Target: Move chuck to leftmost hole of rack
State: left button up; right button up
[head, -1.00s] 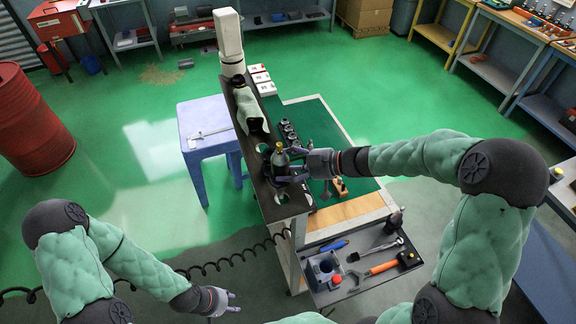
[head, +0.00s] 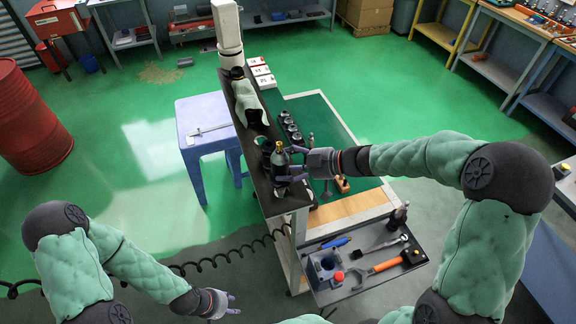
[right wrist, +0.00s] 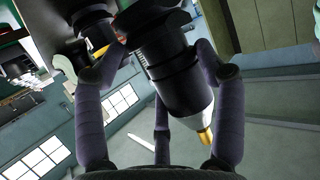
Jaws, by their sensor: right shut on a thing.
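The chuck (head: 279,158) is a dark cylinder with a brass tip, also large in the right wrist view (right wrist: 175,75). My right gripper (head: 290,165) is shut around it, fingers on both sides. The rack (head: 268,183) is a long, narrow dark shelf running away from me. The chuck is over or at its near half; I cannot tell whether it is seated in a hole. One round hole (head: 261,140) shows just beyond the chuck, another (head: 280,192) nearer me. My left gripper (head: 230,303) is open and empty at the lower left, away from the rack.
Several dark holders (head: 290,127) line the green cart top (head: 325,120). A tool tray (head: 345,290) is at the near end. A blue stool (head: 205,118) stands left.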

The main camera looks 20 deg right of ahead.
jog(key=shift+f+b, duration=1.15)
jog(key=shift+b, duration=0.45)
jog(key=shift+f+b, duration=0.3)
jog(key=shift+f, duration=0.75)
jog(key=shift+d+f, duration=0.1)
jog(key=shift+f, duration=0.2)
jog(key=o, duration=1.6)
jog(key=shift+o, duration=0.9)
jog(key=shift+s+f, duration=0.1)
jog(key=shift+f, duration=0.2)
jog(key=v, duration=1.2)
jog(key=shift+r, duration=0.15)
